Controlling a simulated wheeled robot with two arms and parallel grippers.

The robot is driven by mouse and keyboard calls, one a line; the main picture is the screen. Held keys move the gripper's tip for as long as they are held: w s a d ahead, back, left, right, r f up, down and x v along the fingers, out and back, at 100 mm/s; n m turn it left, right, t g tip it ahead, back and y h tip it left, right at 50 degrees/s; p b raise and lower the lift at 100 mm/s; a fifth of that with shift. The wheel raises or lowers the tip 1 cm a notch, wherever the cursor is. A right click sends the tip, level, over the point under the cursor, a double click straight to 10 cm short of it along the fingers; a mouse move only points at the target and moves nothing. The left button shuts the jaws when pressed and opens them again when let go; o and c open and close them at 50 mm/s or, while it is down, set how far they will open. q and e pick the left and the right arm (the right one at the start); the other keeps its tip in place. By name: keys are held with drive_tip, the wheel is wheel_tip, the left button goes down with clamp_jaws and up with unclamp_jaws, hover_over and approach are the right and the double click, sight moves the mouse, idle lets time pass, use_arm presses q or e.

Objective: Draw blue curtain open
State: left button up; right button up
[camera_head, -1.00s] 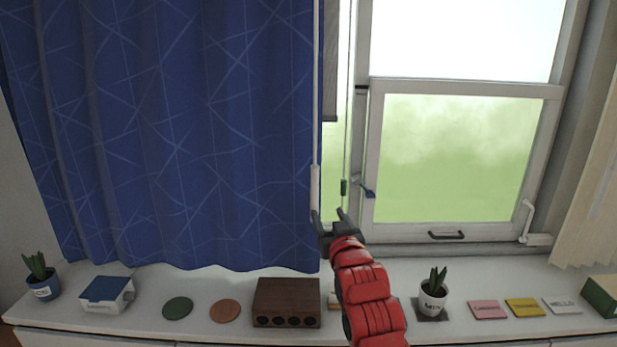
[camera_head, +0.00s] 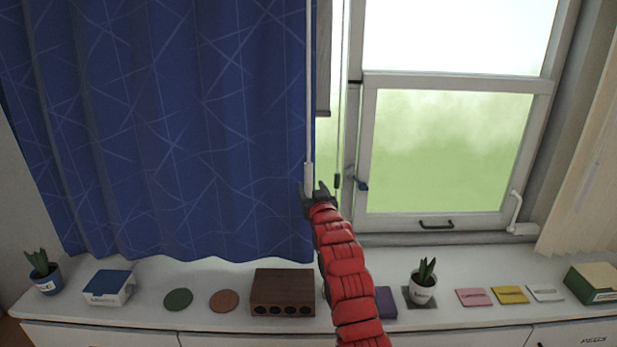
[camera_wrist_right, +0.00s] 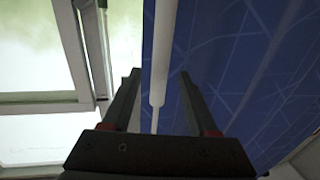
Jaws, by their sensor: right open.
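The blue curtain (camera_head: 160,120) with pale crossing lines hangs over the left part of the window. A white wand (camera_head: 308,178) hangs along its right edge. My right gripper (camera_head: 316,190) is open at the lower end of the wand. In the right wrist view the wand (camera_wrist_right: 163,60) runs between the two open fingers (camera_wrist_right: 158,100), with the curtain (camera_wrist_right: 230,60) behind it and to the right. The fingers do not visibly close on the wand. My left gripper is not in view.
The window (camera_head: 450,150) shows to the right of the curtain, with a thin cord (camera_head: 339,120) close to my right gripper. The white sill (camera_head: 230,270) below holds a brown block with holes (camera_head: 283,290), coasters, potted plants and boxes. A cream curtain (camera_head: 590,170) hangs at far right.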

sight(310, 183)
drive_tip(key=shift+w+a+p, duration=0.2)
drive_tip(key=shift+w+p, duration=0.15)
drive_tip(key=shift+w, duration=0.65)
drive_tip(key=shift+w+a+p, duration=0.2)
drive_tip(key=shift+w+p, duration=0.15)
drive_tip(key=shift+w, duration=0.65)
clamp_jaws()
